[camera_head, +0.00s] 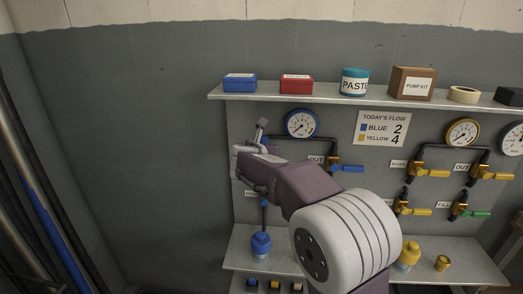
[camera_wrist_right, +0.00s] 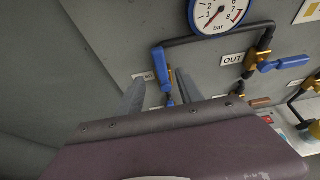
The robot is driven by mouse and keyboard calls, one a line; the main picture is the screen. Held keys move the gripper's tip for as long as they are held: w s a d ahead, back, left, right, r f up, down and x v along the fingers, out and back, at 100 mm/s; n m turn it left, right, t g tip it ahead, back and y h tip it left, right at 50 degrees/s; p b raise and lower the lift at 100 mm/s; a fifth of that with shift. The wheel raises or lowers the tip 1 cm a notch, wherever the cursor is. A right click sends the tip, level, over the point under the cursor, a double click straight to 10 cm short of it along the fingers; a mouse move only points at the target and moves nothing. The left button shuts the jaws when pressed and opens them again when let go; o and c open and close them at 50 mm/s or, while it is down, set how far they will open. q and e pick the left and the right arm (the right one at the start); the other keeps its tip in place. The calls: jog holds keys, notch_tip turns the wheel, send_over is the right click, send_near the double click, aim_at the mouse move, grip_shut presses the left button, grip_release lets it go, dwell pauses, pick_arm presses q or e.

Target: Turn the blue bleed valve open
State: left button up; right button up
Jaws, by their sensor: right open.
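The blue bleed valve's handle (camera_wrist_right: 163,68) stands nearly upright in the right wrist view, beside a small, partly covered label (camera_wrist_right: 145,76). My right gripper (camera_wrist_right: 161,79) is open, with one finger on each side of the handle in that view; I cannot tell whether either finger touches it. In the head view my right gripper (camera_head: 252,138) is at the blue panel's left side and hides the bleed valve. A second blue handle, on the OUT valve (camera_head: 347,168), lies level to the right; it also shows in the wrist view (camera_wrist_right: 284,62). My left gripper is not in view.
A blue-side gauge (camera_head: 301,123) sits above the pipes. A shelf (camera_head: 330,95) with boxes and a paste tub (camera_head: 354,82) runs above. Yellow-handled valves (camera_head: 432,173) are at right. The wall at left is clear.

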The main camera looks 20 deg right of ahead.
jog(key=s+a+f+m+g+y+p, duration=0.1)
jog(key=s+a+f+m+g+y, duration=0.2)
jog(key=s+f+m, duration=1)
jog(key=s+a+f+m+g+y+p, duration=0.1)
jog(key=s+a+f+m+g+y, duration=0.3)
jog(key=s+f+m, duration=1)
jog(key=shift+s+a+m+g, duration=1)
jog(key=shift+a+m+g, duration=0.6)
jog(key=shift+a, duration=0.75)
